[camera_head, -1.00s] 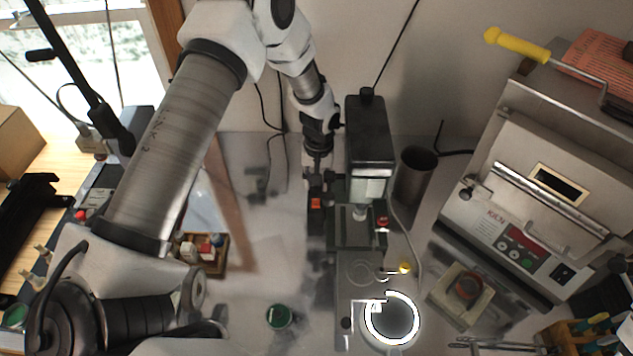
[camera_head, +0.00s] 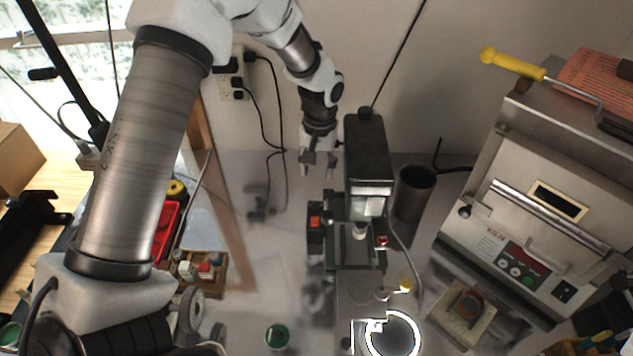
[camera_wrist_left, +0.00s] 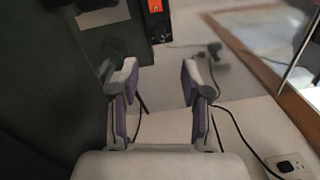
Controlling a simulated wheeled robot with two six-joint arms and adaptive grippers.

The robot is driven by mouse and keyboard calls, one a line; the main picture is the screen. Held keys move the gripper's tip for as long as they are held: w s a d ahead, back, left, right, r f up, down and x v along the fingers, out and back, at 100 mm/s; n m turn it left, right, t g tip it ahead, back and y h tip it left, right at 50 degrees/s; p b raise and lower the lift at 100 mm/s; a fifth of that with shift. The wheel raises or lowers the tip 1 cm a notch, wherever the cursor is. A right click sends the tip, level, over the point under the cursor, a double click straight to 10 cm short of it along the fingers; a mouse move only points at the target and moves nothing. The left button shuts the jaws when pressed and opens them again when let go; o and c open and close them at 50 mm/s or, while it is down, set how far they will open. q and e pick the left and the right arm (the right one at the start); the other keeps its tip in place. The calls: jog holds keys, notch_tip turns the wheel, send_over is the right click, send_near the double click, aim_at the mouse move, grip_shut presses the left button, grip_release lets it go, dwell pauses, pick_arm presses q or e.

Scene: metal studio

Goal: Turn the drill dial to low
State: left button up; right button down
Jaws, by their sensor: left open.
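The drill (camera_head: 368,160) is a dark bench drill press standing upright in the middle of the bench. My left gripper (camera_head: 318,172) is just left of its head, open and empty, pointing down. In the left wrist view the open fingers (camera_wrist_left: 160,82) have nothing between them. The drill's dark side (camera_wrist_left: 45,100) fills the left of that view. A grey plate (camera_wrist_left: 102,18) with a black knob-like part (camera_wrist_left: 95,4) shows at its top edge; I cannot tell whether this is the dial or read its setting. My right gripper is not in view.
An orange switch (camera_head: 315,222) sits at the drill's left side. A dark cup (camera_head: 413,192) stands right of the drill, and a kiln (camera_head: 530,215) is further right. A ring lamp (camera_head: 392,335) is in front. Cables hang from wall sockets behind my left gripper.

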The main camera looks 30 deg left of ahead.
aim_at(315, 203)
pick_arm(q)
jog(key=f+m, duration=0.1)
jog(key=m, duration=0.5)
jog(key=f+m+b, duration=0.1)
jog(key=m, duration=0.6)
jog(key=f+m+b, duration=0.1)
jog(key=m, duration=0.6)
jog(key=shift+s+a, duration=0.2)
jog(key=shift+s, duration=0.15)
jog(key=m, duration=0.5)
jog(key=shift+w+f+m, duration=0.2)
jog(key=shift+f+m, duration=0.15)
jog(key=shift+m, duration=0.05)
jog(key=shift+w+f+m+b, duration=0.1)
jog(key=shift+w+m+b, duration=0.05)
jog(key=shift+m, duration=0.4)
jog(key=shift+w+f+m+b, duration=0.1)
jog(key=shift+m+b, duration=0.05)
jog(key=shift+m, duration=0.4)
jog(key=shift+f, duration=0.3)
notch_tip(315, 203, down, 6)
jog(key=p, duration=0.2)
jog(key=shift+f+p, duration=0.25)
jog(key=shift+p, duration=0.15)
jog(key=shift+f, duration=0.3)
jog(key=shift+s, duration=0.15)
grip_shut()
